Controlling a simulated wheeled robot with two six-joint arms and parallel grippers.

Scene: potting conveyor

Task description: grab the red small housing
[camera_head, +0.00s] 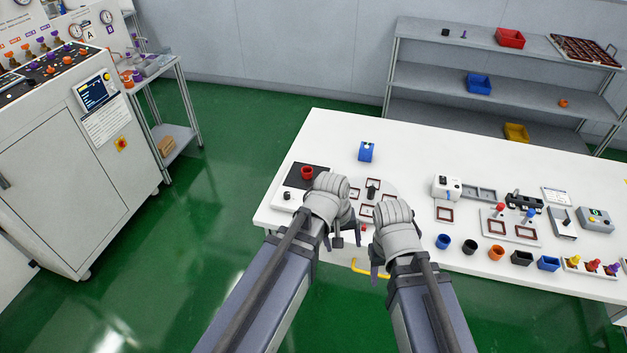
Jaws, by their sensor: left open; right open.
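A small red round housing (307,172) stands upright on a black plate (294,180) at the left end of the white table. My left gripper (338,238) is open, to the lower right of the red housing and apart from it. My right gripper (376,258) is open, further right near the table's front edge. Neither holds anything that I can see.
A blue box (366,152) stands behind the fixture. Blue (442,241), black (469,246) and orange (496,252) cups line the front edge at right, beside square housings. A white device (446,187) stands further back. A shelf with a red bin (509,38) is behind the table.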

